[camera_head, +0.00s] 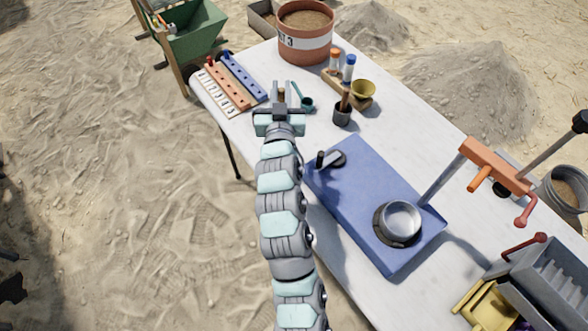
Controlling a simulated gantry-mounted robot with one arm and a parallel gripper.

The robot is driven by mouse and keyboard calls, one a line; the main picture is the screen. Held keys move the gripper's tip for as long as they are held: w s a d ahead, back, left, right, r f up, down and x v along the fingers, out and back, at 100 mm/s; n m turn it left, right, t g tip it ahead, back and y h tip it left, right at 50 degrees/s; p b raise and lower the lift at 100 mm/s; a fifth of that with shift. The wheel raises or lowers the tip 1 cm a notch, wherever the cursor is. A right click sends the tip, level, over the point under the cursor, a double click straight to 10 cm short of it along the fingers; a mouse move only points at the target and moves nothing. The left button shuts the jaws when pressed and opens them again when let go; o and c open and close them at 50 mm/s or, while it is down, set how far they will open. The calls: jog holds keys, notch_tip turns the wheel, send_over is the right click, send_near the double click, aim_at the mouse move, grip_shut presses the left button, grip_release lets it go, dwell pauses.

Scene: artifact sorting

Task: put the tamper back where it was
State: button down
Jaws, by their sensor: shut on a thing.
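My gripper (282,98) is over the left edge of the white table, left of the small dark cup. It is shut on a small brown-topped piece (281,93), which I take to be the tamper. Its lower part is hidden by the gripper, so I cannot tell whether it touches the table.
A dark cup with a brown stick (342,114), a teal scoop (306,102), a yellow funnel (363,89) and two vials (341,65) stand near the gripper. Racks (232,82) lie at left. A bucket (305,31) stands behind. An orange-armed press (492,165) stands at right.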

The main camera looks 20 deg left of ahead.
notch_tip(320, 180, down, 20)
jog(key=b, duration=0.4)
jog(key=shift+r, duration=0.2)
jog(key=shift+f, duration=0.2)
jog(key=c, duration=1.4)
grip_release()
jog(key=shift+o, duration=0.2)
jog(key=shift+r, duration=0.1)
